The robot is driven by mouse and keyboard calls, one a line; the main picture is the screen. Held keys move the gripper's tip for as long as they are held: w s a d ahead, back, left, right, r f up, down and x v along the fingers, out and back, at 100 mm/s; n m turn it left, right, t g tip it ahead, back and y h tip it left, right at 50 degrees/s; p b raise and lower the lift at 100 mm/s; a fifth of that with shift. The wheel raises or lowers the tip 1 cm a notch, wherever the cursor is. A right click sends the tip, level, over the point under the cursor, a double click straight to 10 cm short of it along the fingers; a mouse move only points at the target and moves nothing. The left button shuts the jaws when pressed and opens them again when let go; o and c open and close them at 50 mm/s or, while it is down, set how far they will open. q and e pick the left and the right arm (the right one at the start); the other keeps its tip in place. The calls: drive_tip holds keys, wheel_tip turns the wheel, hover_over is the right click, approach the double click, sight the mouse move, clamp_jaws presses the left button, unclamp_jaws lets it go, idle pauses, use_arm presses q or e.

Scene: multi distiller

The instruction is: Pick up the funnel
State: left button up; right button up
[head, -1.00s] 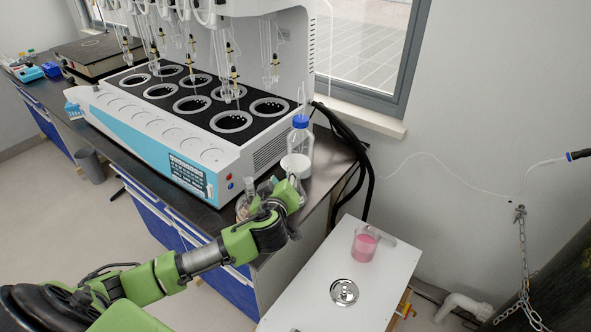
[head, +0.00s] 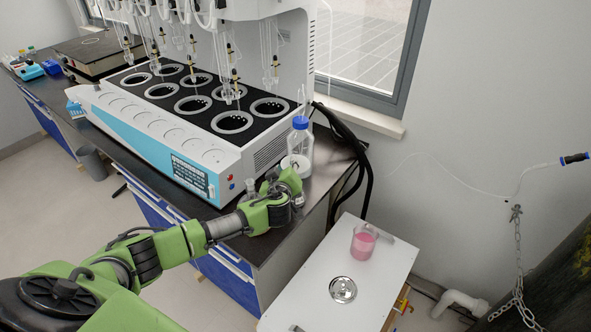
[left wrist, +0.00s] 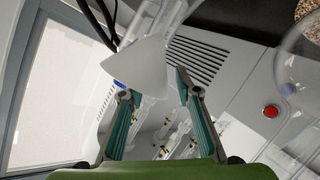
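The white funnel (head: 296,161) shows in the head view at the right end of the dark bench, in front of a clear bottle with a blue cap (head: 300,122). In the left wrist view the funnel (left wrist: 137,68) is a smooth white cone ahead of the fingers, overlapping the left-hand fingertip. My left gripper (left wrist: 153,88) is open, its two teal-lined fingers spread wide. In the head view it reaches over the bench close to the funnel (head: 288,176); whether a finger touches it I cannot tell. My right gripper is not in view.
Clear glassware (head: 250,188) stands just left of my gripper; in the left wrist view a glass vessel (left wrist: 296,70) is close on the right. The distiller (head: 175,140) fills the bench behind. A white cabinet (head: 310,290) holds a pink-liquid beaker (head: 364,244).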

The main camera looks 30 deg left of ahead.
use_arm(q)
drive_tip(key=shift+w+a, duration=0.1)
drive_tip(key=shift+w, duration=0.1)
drive_tip(key=shift+f, duration=0.1)
clamp_jaws()
